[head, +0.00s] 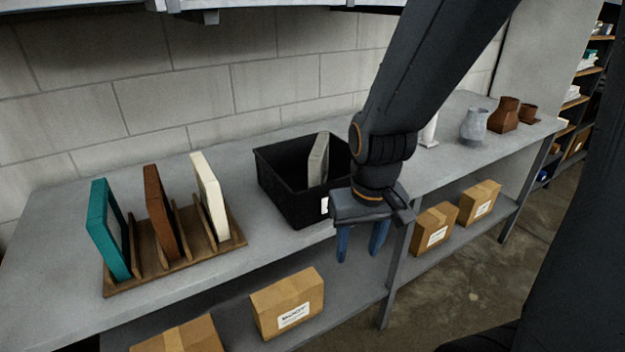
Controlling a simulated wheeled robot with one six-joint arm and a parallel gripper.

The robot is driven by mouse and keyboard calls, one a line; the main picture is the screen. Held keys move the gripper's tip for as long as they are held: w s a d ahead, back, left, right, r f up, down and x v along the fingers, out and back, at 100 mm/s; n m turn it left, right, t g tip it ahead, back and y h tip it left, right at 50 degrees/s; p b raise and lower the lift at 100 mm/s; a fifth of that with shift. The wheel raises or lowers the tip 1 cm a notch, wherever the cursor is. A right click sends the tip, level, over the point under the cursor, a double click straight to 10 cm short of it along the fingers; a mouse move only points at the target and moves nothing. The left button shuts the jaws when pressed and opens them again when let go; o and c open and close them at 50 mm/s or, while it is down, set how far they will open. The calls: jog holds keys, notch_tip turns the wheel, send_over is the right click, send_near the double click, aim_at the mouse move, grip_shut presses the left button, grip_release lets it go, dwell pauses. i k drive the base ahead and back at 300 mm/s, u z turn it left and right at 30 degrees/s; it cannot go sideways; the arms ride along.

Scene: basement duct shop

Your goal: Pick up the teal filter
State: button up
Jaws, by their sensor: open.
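The teal filter (108,230) stands upright in the left slot of a wooden rack (190,262) on the grey bench. A brown filter (160,212) and a cream filter (209,196) stand in the same rack to its right. My gripper (361,247) points down with its blue fingers apart and nothing between them. It is in front of the bench's front edge, well to the right of the teal filter. The lower edge of the teal filter is partly hidden by the rack.
A black bin (283,198) holding a grey filter (318,160) stands between the rack and my arm. Grey and brown duct fittings (505,114) stand at the far right of the bench (60,290). Cardboard boxes (288,302) sit on the lower shelf. A block wall (180,90) closes the back.

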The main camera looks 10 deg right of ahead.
aim_at(107, 225)
jog(key=u, duration=3.25)
jog(key=i, duration=1.25)
jog(key=z, duration=3.2)
jog(key=i, duration=0.45)
